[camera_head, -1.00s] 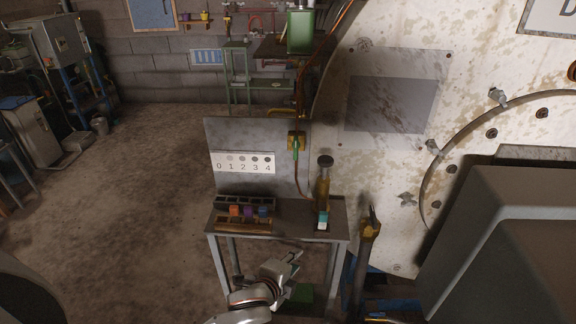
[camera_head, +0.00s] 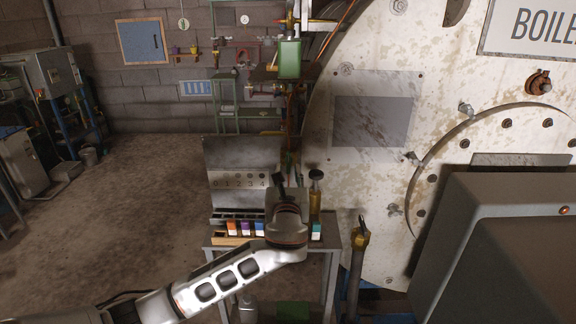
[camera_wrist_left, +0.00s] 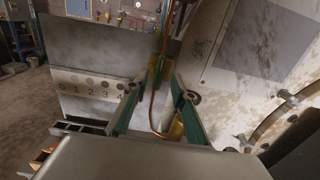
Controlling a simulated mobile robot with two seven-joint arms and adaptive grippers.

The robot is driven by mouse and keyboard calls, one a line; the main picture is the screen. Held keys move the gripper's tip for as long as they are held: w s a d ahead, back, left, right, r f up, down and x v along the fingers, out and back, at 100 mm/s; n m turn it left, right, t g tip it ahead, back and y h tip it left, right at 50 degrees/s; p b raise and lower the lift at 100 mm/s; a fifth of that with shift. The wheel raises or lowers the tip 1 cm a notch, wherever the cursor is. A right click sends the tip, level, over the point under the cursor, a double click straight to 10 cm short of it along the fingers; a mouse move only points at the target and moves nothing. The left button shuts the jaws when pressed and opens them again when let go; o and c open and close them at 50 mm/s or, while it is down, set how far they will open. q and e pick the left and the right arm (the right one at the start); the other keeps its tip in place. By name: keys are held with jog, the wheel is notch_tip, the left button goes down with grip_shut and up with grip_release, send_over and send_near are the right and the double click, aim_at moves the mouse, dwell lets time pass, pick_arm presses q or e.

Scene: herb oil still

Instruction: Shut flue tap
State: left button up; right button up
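What looks like the flue tap (camera_wrist_left: 153,76) is a brass fitting with a green handle on the grey panel (camera_wrist_left: 85,50). In the left wrist view it shows between and beyond my fingers, with a copper tube hanging below. My left gripper (camera_wrist_left: 157,102) is open, with green-lined fingers spread apart and nothing between them. In the head view, my left gripper (camera_head: 288,182) is in front of the panel's right side and mostly hides the tap. I cannot tell the handle's exact setting or whether a finger touches it. My right gripper is not in view.
A small metal table (camera_head: 328,240) stands below, holding a rack with coloured blocks (camera_head: 246,228) and an amber cylinder (camera_head: 315,197). The boiler front (camera_head: 430,90) is close on the right, with a grey box (camera_head: 500,230) before it. The floor on the left is clear.

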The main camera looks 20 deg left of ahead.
aim_at(288, 163)
pick_arm(q)
jog(key=x, duration=0.5)
jog(key=shift+s, duration=0.1)
grip_shut()
